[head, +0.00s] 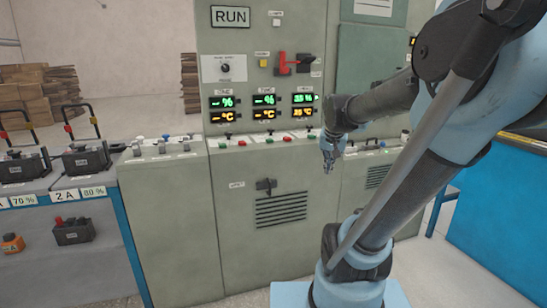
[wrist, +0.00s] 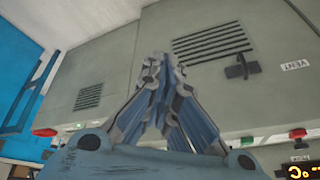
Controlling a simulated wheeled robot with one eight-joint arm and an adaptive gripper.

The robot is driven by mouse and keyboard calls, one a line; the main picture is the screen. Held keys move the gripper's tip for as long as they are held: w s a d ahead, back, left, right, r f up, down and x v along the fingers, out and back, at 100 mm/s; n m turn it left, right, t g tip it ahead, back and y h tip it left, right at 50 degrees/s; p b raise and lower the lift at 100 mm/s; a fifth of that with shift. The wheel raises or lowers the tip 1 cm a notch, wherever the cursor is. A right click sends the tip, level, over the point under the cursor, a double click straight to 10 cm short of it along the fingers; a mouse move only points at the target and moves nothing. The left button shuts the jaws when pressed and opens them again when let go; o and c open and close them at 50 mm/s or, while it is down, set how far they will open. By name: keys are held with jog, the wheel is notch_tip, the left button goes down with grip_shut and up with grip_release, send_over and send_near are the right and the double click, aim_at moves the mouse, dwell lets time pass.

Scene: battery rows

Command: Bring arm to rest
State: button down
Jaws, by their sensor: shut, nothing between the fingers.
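My gripper (head: 328,158) hangs in front of the grey control cabinet, in the middle of the head view, at about the height of the button ledge. Its fingers point down and hold nothing. In the wrist view my gripper (wrist: 160,62) shows with its fingers together, in front of the cabinet's lower panels (wrist: 125,65). My arm comes in from the upper right and bends down to the gripper. I cannot tell how far the fingertips are from the cabinet front.
The control cabinet (head: 225,260) has a RUN sign, lit percent displays (head: 264,100), a red lever (head: 283,63) and a vent (head: 281,210). Batteries (head: 87,157) stand on a shelf at left. A blue bench (head: 505,220) stands at right. Stacked brown boards (head: 40,90) lie behind.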

jog(key=s+f+n+g, duration=0.1)
jog(key=s+f+n, duration=0.1)
jog(key=s+f, duration=0.4)
jog(key=s+f+n+g, duration=0.1)
jog(key=s+f, duration=0.5)
jog(key=s, duration=0.6)
jog(key=shift+s+a+n+g+y, duration=0.3)
jog(key=shift+a+n, duration=0.1)
